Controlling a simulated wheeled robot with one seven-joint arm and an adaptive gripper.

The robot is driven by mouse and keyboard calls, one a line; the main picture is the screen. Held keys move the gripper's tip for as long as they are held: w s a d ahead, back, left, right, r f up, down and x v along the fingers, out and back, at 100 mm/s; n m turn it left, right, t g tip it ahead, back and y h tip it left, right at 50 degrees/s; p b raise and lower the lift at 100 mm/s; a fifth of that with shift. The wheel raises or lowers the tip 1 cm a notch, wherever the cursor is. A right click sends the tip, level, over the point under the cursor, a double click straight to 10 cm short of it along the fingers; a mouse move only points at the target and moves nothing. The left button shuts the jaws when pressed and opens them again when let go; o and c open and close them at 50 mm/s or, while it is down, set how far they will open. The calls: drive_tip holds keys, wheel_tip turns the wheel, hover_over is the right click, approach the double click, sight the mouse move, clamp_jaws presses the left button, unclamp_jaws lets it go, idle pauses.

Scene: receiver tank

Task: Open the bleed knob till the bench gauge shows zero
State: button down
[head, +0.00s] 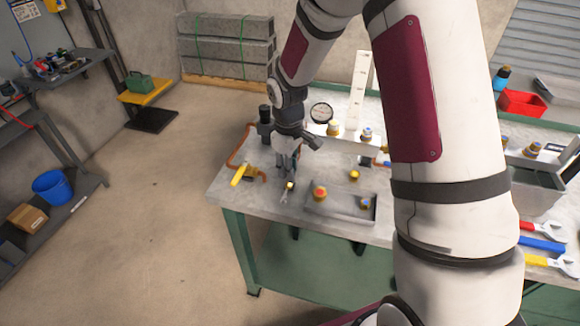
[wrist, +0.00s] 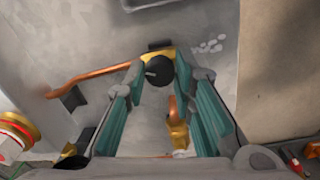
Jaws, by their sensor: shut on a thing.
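The bleed knob, a round black cap with a pale index mark (wrist: 157,71), sits on a brass body in the wrist view. A copper pipe (wrist: 95,76) runs off to its left. My gripper (wrist: 162,78) has its teal-padded fingers on either side of the knob and is shut on it. In the head view my gripper (head: 288,172) points down at the bench's front left, and its fingers hide the knob. The bench gauge (head: 321,112), a round white dial with a dark rim, stands behind to the right. Its reading is too small to tell.
A yellow lever (head: 241,174) is close left of my gripper. A shallow grey tray (head: 338,205) with a red-topped fitting (head: 320,193) lies to the right. The bench's front edge is near. My arm hides part of the bench; open floor lies left.

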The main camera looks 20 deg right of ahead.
drive_tip(key=shift+n, duration=1.3)
drive_tip(key=c, duration=1.3)
unclamp_jaws()
drive_tip(key=shift+c, duration=0.2)
wheel_tip(320, 180, up, 12)
drive_tip(key=shift+s+a, duration=0.15)
drive_tip(key=shift+s, duration=0.05)
